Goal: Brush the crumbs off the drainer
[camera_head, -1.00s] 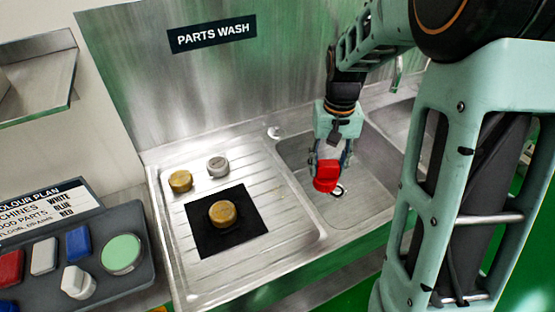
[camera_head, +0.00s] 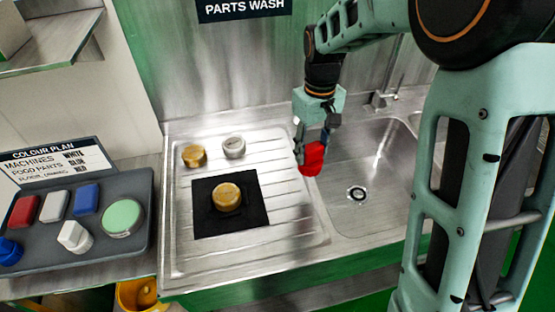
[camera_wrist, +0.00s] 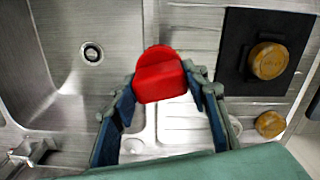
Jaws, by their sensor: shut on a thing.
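My gripper (camera_head: 312,147) is shut on a red brush (camera_head: 312,160), held above the edge between the drainer and the sink basin. The brush also shows between the fingers in the wrist view (camera_wrist: 160,75). The ribbed steel drainer (camera_head: 285,205) lies left of the basin. On it lies a black square mat (camera_head: 258,212) with a brass round part (camera_head: 227,196) on top. Another brass part (camera_head: 194,156) and a grey round part (camera_head: 233,147) stand behind the mat. I cannot make out crumbs on the drainer.
The sink basin (camera_head: 375,165) with its drain hole (camera_head: 356,194) is right of the drainer, with a tap (camera_head: 384,98) behind it. A yellow bucket (camera_head: 137,294) is below.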

